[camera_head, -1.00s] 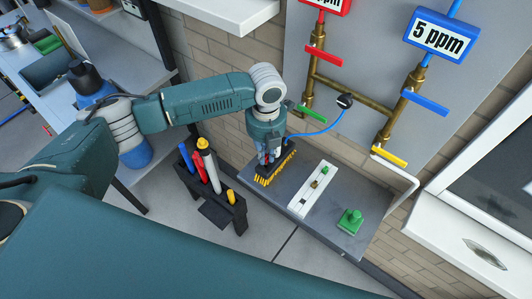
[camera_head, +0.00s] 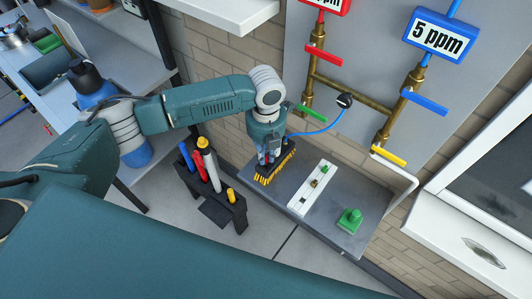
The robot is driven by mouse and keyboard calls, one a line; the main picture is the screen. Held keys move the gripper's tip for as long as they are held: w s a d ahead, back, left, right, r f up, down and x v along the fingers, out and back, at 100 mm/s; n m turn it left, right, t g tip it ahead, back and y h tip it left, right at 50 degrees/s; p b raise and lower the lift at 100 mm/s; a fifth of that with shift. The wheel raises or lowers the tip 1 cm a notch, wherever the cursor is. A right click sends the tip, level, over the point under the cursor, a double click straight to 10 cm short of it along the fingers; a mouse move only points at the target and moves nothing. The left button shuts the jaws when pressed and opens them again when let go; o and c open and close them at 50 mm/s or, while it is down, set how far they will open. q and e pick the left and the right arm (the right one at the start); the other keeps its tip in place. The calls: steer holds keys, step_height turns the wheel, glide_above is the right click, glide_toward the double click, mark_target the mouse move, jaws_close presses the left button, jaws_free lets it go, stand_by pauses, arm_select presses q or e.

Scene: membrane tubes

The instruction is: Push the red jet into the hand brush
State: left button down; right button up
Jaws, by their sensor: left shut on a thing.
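The hand brush (camera_head: 276,168), with a dark body and yellow bristles, is at the left end of the grey shelf below the pipes. My left gripper (camera_head: 267,157) points down onto it and is shut on it; the fingers are partly hidden by the brush and the wrist. A red tube-like piece (camera_head: 200,166), which may be the red jet, stands in the black rack (camera_head: 213,188) to the left of the brush, apart from it. My right gripper is not in view.
On the grey shelf (camera_head: 335,228) are a white strip holder (camera_head: 311,190) and a green block (camera_head: 349,220). Brass pipes (camera_head: 345,92) with coloured handles and a blue hose (camera_head: 318,131) are on the wall behind. A workbench (camera_head: 105,50) stands at left.

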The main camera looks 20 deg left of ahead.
mark_target(266, 157)
arm_select(q)
steer(key=shift+f+b, duration=0.45)
steer(key=shift+f, duration=0.75)
steer(key=c, duration=1.7)
jaws_free()
steer(key=shift+o, duration=0.2)
step_height(266, 157, up, 12)
